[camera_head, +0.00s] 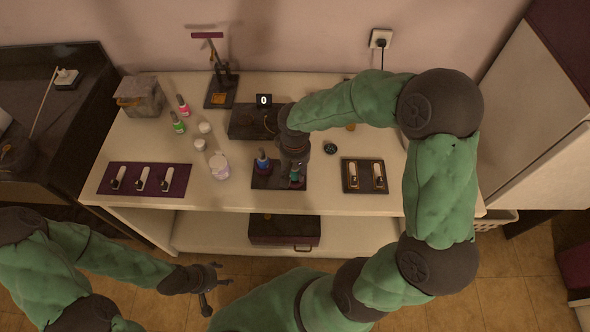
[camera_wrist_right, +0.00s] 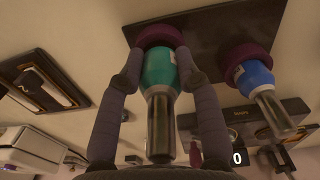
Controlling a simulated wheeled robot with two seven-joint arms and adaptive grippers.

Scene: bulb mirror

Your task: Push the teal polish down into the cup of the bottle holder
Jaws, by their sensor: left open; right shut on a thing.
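The teal polish (camera_wrist_right: 159,68) has a teal body and a long dark cap; it also shows in the head view (camera_head: 296,178). In the right wrist view its base meets a purple cup (camera_wrist_right: 158,36) of the dark bottle holder (camera_wrist_right: 205,42); whether it is fully down in the cup I cannot tell. My right gripper (camera_wrist_right: 160,62) is shut on the teal polish, one finger on each side. The bottle holder's plate also shows in the head view (camera_head: 262,182). My left gripper (camera_head: 217,276) is open and empty, in front of the table.
A blue polish (camera_wrist_right: 254,76) stands in the other purple cup, close beside my right finger. A mat with white-labelled pieces (camera_head: 143,194), a white jar (camera_head: 219,166) and a dark tray (camera_head: 364,189) lie around on the table (camera_head: 228,200).

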